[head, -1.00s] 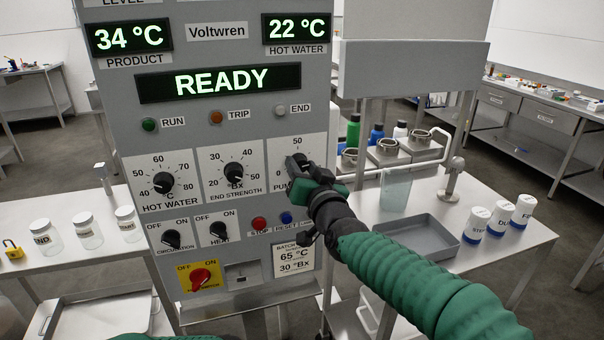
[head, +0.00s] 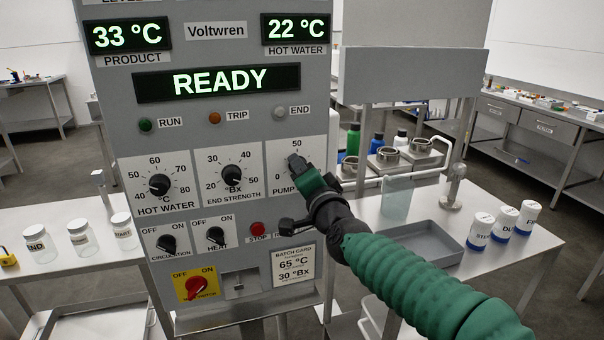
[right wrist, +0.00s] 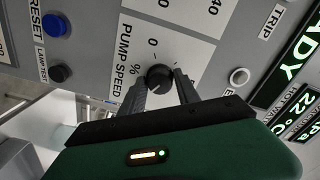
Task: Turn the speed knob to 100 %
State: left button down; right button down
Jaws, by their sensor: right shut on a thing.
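The pump speed knob (right wrist: 158,77) is a round black knob on the panel's white label plate, marked "PUMP SPEED %". In the right wrist view the fingers of my right gripper (right wrist: 163,88) stand on both sides of it, shut on it. In the head view my right gripper (head: 297,163) covers the knob and part of its scale; 0 and 50 show, 100 does not. The knob's pointer is hard to make out. My left gripper is not in view.
The hot water knob (head: 159,185) and end strength knob (head: 232,175) sit left of the pump knob. Below are the circulation and heat switches, the red stop button (head: 258,229) and the red-yellow motor switch (head: 196,289). A grey tray (head: 437,238) stands on the right table.

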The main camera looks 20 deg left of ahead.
jog(key=shift+f, duration=0.4)
jog(key=c, duration=0.9)
grip_release()
jog(key=shift+w, duration=0.1)
jog(key=shift+r, duration=0.15)
jog(key=shift+r, duration=0.1)
